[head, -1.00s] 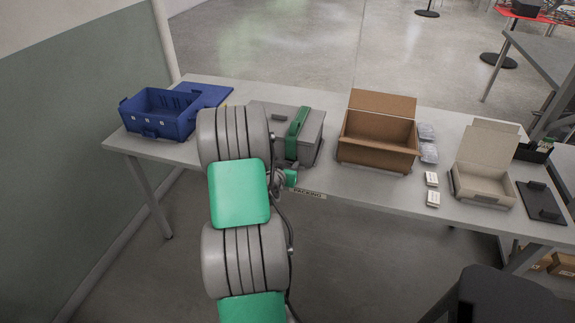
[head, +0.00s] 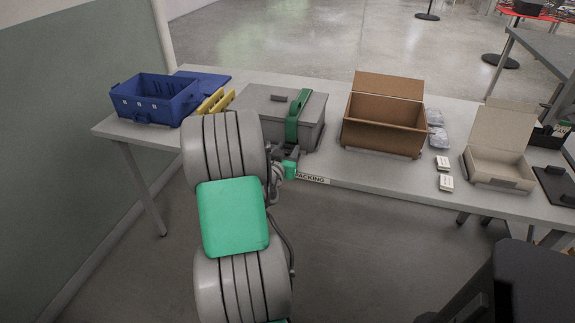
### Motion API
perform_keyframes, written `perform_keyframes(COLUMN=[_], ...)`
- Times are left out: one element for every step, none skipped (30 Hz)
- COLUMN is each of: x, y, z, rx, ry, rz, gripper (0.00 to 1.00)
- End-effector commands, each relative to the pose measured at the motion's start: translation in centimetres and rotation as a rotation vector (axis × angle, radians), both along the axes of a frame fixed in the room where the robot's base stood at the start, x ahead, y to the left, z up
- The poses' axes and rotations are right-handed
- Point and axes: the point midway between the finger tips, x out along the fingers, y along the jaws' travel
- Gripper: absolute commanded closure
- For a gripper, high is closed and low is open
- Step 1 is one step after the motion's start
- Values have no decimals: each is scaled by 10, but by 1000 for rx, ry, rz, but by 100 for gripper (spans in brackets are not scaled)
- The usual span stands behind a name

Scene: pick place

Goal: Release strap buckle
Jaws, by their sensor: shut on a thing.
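A grey lidded case (head: 262,103) stands on the table behind my arm. A green strap (head: 299,112) runs over the right part of its lid and down its front. My gripper (head: 290,153) is low at the front of the case, by the lower end of the strap. It appears shut on the strap's lower front end, where the buckle would be. The buckle itself is too small and too covered to make out. My arm hides the case's lower left front.
A blue bin (head: 152,104) and a yellow item (head: 217,102) stand left. Right are an open brown carton (head: 383,136), bagged items (head: 436,128), small white boxes (head: 445,172) and an open pale carton (head: 497,165). The table (head: 345,180) front edge with its packing label is close to my gripper.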

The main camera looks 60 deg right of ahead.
Motion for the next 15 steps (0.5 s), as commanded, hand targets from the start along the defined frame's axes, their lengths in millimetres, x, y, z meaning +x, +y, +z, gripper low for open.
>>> perform_keyframes(x=[1, 1, 1, 1, 1, 1, 1, 0, 0, 0, 0, 0, 0, 0, 0], y=[0, 0, 1, 1, 1, 2, 2, 2, 2, 2, 2, 2, 3, 2, 3], z=[-17, -18, -18, -19, -19, -19, -19, -19, -19, -19, -18, -18, -17, -17, -16], rx=[-33, -50, -74, -91, -107, -127, -143, -157, -175, -188, -200, -215, -225, -234, -245], ry=[-9, -10, -14, -16, -19, -22, -26, -28, -31, -33, -34, -36, -38, -39, -40], rz=[1, 1, 2, 2, 2, 2, 1, 1, 2, 1, 1, 1, 1, 0, 0], gripper=[100, 100, 100, 100, 100, 100, 100, 100, 100, 100, 100, 100, 100, 100, 100])
